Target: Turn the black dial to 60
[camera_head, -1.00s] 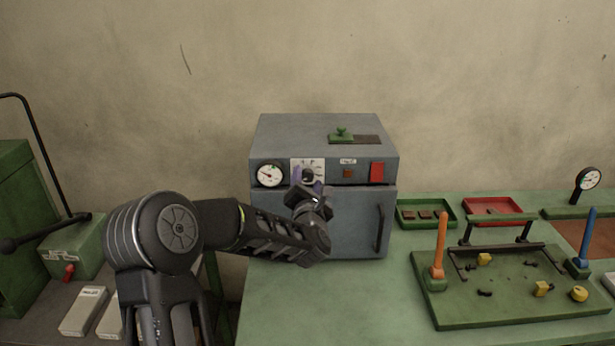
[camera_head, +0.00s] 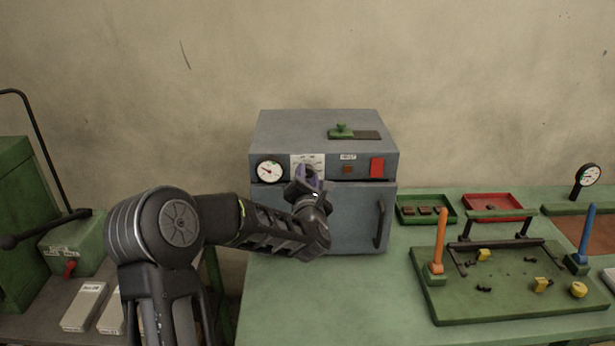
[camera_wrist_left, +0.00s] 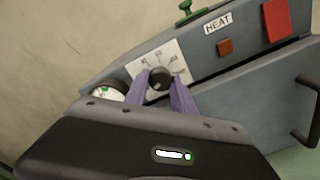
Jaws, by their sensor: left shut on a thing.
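The black dial (camera_wrist_left: 159,79) sits on a white scale plate (camera_wrist_left: 178,52) on the front of a grey oven-like box (camera_head: 272,132). In the left wrist view the purple fingers of my left gripper (camera_wrist_left: 166,88) are shut on the dial, one on each side. In the head view my left gripper (camera_head: 308,178) is at the box front and hides the dial; part of the scale plate (camera_head: 308,158) shows above it. The scale numbers are too small to read surely, and the dial's pointer is not clear. My right gripper is not in view.
A round gauge (camera_head: 269,171) is left of the dial. A brown button (camera_head: 347,169) and a red switch (camera_head: 377,167) are to its right. The door handle (camera_head: 381,224) sticks out below. A green fixture board (camera_head: 510,290) stands on the bench at right.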

